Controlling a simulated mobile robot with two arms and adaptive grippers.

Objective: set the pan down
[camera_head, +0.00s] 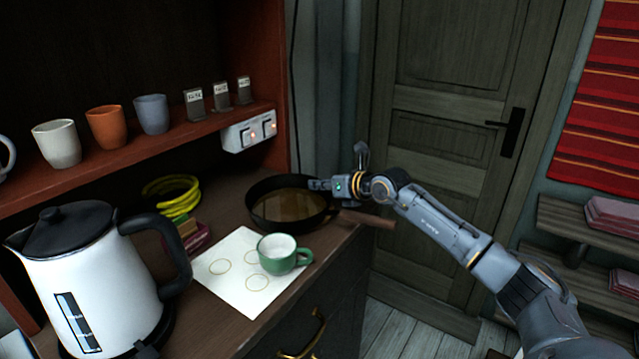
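The dark round pan (290,203) sits near the right end of the brown counter, and it looks level. Its brown wooden handle (371,218) points right, past the counter's edge. My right gripper (337,168) is just behind and above the place where handle and pan meet. Its fingers look spread, one pointing left over the pan's far rim and one pointing up. The handle shows below the gripper, not between the fingers. Whether a finger touches the rim I cannot tell. My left gripper is not in view.
A green cup (284,257) stands on a white sheet (233,284) with ring marks, in front of the pan. A white kettle (95,285) stands at the left. A yellow coil (172,194) lies behind. A shelf (150,140) with cups runs above. A door (440,120) is beyond.

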